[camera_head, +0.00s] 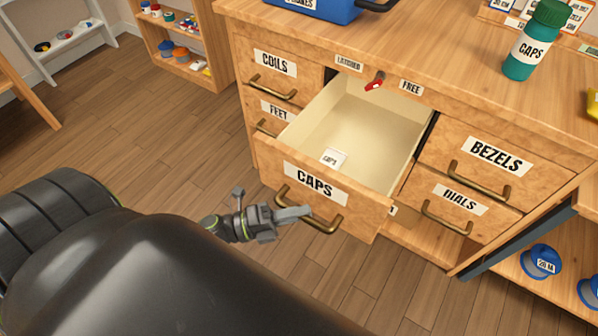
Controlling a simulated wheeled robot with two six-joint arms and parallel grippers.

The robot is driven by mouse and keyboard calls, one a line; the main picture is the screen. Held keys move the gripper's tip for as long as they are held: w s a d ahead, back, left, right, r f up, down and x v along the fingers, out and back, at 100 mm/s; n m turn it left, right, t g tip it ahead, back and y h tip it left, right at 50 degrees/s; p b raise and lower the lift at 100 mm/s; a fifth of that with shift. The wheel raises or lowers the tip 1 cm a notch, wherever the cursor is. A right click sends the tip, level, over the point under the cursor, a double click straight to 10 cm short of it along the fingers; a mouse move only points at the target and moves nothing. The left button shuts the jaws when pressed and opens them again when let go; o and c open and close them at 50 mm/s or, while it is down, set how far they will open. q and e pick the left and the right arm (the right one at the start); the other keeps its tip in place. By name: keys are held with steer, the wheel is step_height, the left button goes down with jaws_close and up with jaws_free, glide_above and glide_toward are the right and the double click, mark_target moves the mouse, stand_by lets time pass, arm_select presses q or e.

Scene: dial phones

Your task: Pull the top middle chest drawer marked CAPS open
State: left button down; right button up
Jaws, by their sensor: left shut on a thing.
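The top middle drawer marked CAPS (353,203) stands pulled well out of the wooden chest (300,47). Its pale inside shows, with a small white card (333,158) on the drawer floor and otherwise bare. My left gripper (298,213) is at the left part of the drawer's brass handle (325,226) and is shut on it. My left arm covers the lower left of the view. My right gripper is not in view.
Closed drawers COILS (275,65), FEET (274,110), BEZELS (497,156) and DIALS (461,198) flank it. A red latch (374,84) sits above, between LATCHED and FREE labels. A green CAPS bottle (531,48) and a blue box (315,8) stand on top.

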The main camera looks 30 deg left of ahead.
arm_select(q)
steer(key=c, duration=1.4)
jaws_free()
steer(key=shift+o, duration=0.2)
steer(key=b+v, duration=0.1)
steer(key=v, duration=1.6)
steer(key=shift+a, duration=0.25)
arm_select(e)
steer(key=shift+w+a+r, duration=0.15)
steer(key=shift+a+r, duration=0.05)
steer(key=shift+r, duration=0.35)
arm_select(q)
steer(key=shift+r, duration=0.1)
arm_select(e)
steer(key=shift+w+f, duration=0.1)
